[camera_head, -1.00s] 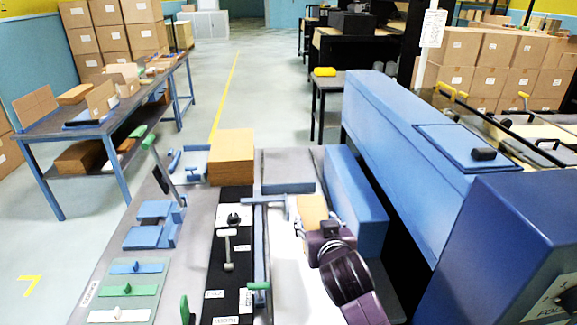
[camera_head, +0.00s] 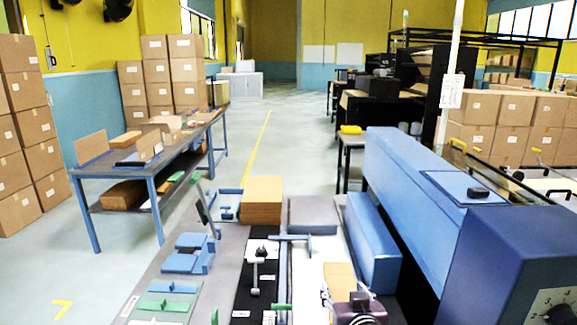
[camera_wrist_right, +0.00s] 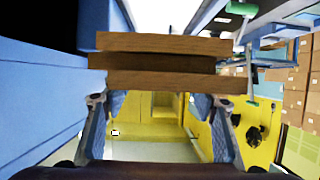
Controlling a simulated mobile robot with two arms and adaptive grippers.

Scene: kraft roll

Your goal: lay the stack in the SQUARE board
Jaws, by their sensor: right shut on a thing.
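The stack (camera_head: 338,279) is a tan-brown block of several flat layers. Its layered edge shows large in the right wrist view (camera_wrist_right: 165,62). My right gripper (camera_head: 352,300) is shut on the stack over the white strip of the bench, right of the black strip. In the right wrist view both fingers (camera_wrist_right: 160,105) reach the stack's near edge from either side. I cannot read any label that marks the SQUARE board. A flat grey slab (camera_head: 312,212) lies beyond the stack, and a blue corner frame (camera_head: 229,205) stands farther left. My left gripper is not in view.
A brown pile (camera_head: 262,198) stands at the bench's far end. A long blue block (camera_head: 373,245) and the large blue machine (camera_head: 425,185) border the right side. Blue fixtures (camera_head: 190,252) sit at left.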

